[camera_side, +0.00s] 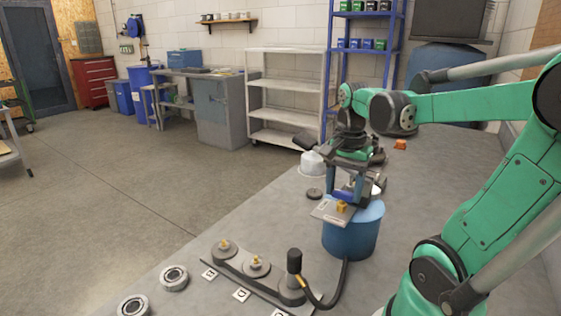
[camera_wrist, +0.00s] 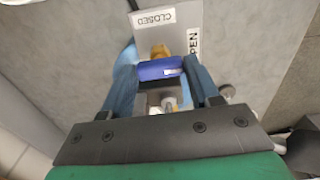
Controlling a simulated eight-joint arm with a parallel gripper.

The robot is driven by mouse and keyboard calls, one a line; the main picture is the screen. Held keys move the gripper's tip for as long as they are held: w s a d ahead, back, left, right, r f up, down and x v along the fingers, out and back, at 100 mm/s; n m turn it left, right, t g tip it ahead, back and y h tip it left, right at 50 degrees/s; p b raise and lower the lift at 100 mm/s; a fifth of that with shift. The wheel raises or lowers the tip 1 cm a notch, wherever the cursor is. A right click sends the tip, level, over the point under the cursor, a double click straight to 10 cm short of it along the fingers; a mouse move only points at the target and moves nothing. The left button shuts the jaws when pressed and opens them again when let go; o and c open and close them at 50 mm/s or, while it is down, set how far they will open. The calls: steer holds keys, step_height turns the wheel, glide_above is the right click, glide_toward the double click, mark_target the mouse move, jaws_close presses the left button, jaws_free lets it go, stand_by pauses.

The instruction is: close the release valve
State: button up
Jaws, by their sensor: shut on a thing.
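The release valve has a blue handle (camera_wrist: 160,70) and a brass body (camera_wrist: 160,51), and it sits by a grey label plate (camera_wrist: 185,35). The plate reads CLOSED at its upper left and OPEN along its right side in the wrist view. My gripper (camera_wrist: 161,76) is shut on the blue handle, with one finger at each side of it. In the side view my gripper (camera_side: 347,188) points down above the blue tank (camera_side: 350,238), and the label plate (camera_side: 331,213) juts out toward the camera. I cannot tell which label the handle points to.
A hose with a black end fitting (camera_side: 294,262) stands on a dark base plate beside brass fittings (camera_side: 225,246). Round metal rings (camera_side: 174,278) lie on the bench at the front. A white container (camera_side: 312,163) and small parts stand behind the tank.

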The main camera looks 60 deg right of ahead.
steer(key=n, duration=0.8)
steer(key=shift+n, duration=0.3)
steer(key=n, duration=0.8)
steer(key=shift+n, duration=0.6)
steer(key=o, duration=1.3)
